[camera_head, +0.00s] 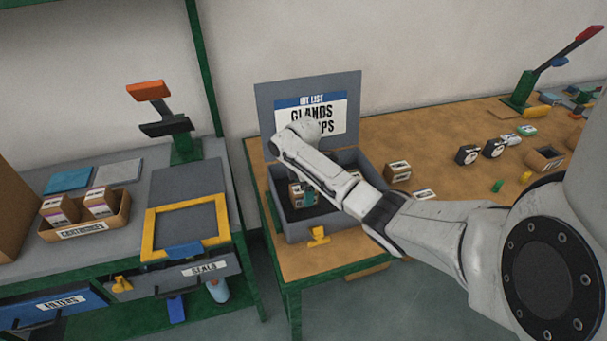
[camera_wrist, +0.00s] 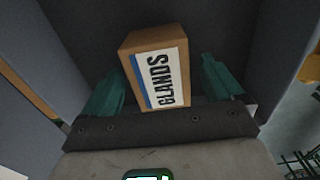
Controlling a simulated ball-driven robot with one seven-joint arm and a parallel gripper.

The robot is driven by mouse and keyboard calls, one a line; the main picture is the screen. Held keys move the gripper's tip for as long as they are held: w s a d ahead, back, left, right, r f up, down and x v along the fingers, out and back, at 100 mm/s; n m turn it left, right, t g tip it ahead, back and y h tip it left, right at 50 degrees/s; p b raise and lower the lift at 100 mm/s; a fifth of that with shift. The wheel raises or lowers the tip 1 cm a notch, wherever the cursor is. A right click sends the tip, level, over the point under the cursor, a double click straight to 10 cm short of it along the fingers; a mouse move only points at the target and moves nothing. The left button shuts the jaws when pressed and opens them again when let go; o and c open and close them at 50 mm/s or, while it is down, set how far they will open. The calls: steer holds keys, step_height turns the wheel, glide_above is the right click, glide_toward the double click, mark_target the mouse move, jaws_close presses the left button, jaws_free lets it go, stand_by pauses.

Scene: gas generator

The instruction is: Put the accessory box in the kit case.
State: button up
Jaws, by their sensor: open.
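The kit case (camera_head: 309,231) is a grey open box on the wooden bench, its lid raised and carrying a list that reads GLANDS and a partly hidden second word. A small brown box labelled GLANDS (camera_wrist: 156,72), which I take as the accessory box, is inside the case; it also shows in the head view (camera_head: 295,196). My gripper (camera_wrist: 168,68) reaches down into the case with its teal fingers apart, one on each side of the box. A gap shows between the box and the right finger. My arm hides part of the case interior.
More small boxes (camera_head: 398,171) lie on the bench right of the case. A yellow latch (camera_head: 318,236) is on the case front. To the left, a grey bench holds a cartridge tray (camera_head: 98,229), a yellow frame (camera_head: 149,236) and a SEALS drawer (camera_head: 205,269).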

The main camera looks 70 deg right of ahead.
step_height(320, 180, up, 10)
steer(key=shift+f+b, duration=0.15)
steer(key=shift+b, duration=0.5)
steer(key=w+a+f+m+t+y, duration=0.1)
steer(key=a+f, duration=0.2)
steer(key=a, duration=0.6)
steer(key=w+a+f+m, duration=0.1)
steer(key=a+f, duration=0.2)
steer(key=a, duration=0.6)
steer(key=w+a+f+m+t+y, duration=0.1)
steer(key=a+f, duration=0.2)
steer(key=a, duration=0.7)
steer(key=s+a+f+m, duration=0.3)
steer(key=s+a, duration=0.5)
steer(key=s, duration=0.1)
steer(key=s+r+m+g+h, duration=0.1)
steer(key=s+m+h, duration=0.1)
steer(key=s, duration=0.9)
steer(key=shift+s+d+r+m, duration=0.3)
steer(key=shift+d+r+m, duration=0.05)
steer(key=shift+m, duration=0.15)
